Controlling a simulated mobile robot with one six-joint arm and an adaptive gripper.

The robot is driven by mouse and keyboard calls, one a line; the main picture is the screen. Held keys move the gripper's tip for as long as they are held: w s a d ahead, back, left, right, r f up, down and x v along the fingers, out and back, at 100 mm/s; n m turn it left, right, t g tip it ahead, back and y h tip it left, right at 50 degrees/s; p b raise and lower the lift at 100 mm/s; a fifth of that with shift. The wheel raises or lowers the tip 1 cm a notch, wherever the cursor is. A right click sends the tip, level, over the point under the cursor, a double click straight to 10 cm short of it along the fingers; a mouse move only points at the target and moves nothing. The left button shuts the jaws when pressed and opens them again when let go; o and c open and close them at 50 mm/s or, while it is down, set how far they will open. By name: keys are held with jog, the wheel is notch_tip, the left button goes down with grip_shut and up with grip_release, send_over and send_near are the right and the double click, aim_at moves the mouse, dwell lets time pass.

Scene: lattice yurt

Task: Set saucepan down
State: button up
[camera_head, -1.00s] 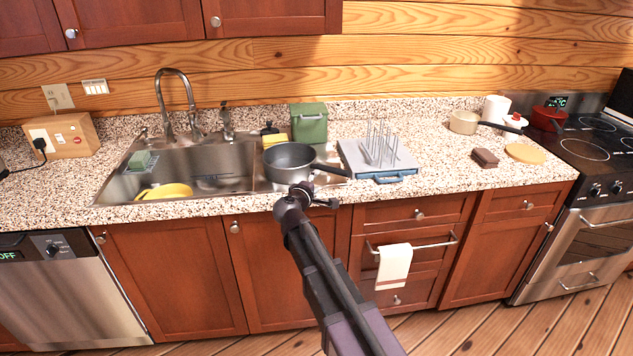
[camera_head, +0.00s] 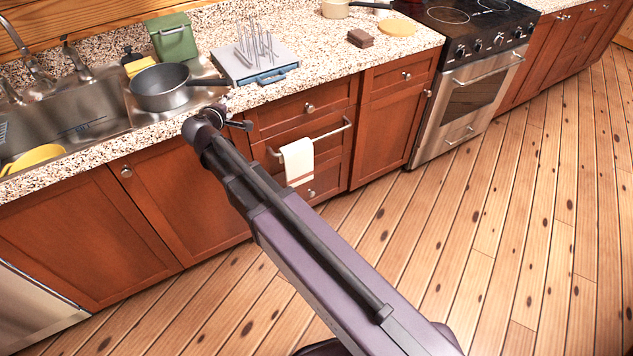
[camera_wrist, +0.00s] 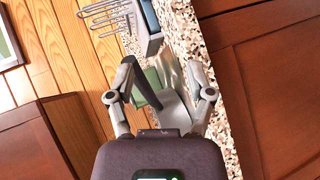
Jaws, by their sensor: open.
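The dark grey saucepan (camera_head: 160,90) shows in the head view over the right part of the sink. It looks about upright, with its dark handle (camera_head: 207,82) pointing right toward the counter. I cannot tell whether it rests on the sink rim or hangs above the basin. My gripper (camera_wrist: 161,66) is open in the wrist view, its two fingers spread apart. In the head view my wrist is just in front of the counter edge, close to the saucepan's handle. Whether the fingers touch the handle is unclear.
A blue-grey tray with a wire rack (camera_head: 225,64) stands right of the saucepan. A green canister (camera_head: 172,38) is behind it. A yellow bowl (camera_head: 35,157) lies in the sink. The counter front between the tray and a brown block (camera_head: 361,38) is clear. The stove (camera_head: 470,90) is farther right.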

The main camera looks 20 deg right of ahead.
jog(key=s+d+f+m+g, duration=0.3)
jog(key=d, duration=0.3)
jog(key=s+d+f+m+g, duration=0.2)
jog(key=s+d+f, duration=0.15)
jog(key=d, duration=0.25)
jog(key=s+d+f+m+g+y, duration=0.3)
jog(key=s+d+g, duration=0.1)
jog(key=s, duration=0.5)
jog(key=s+d+f+m+g+y, duration=0.2)
jog(key=s+d+f+m+g, duration=0.1)
jog(key=s, duration=0.7)
jog(key=shift+d+m+g+y, duration=0.4)
jog(key=shift+d+g, duration=0.1)
jog(key=shift+d, duration=0.1)
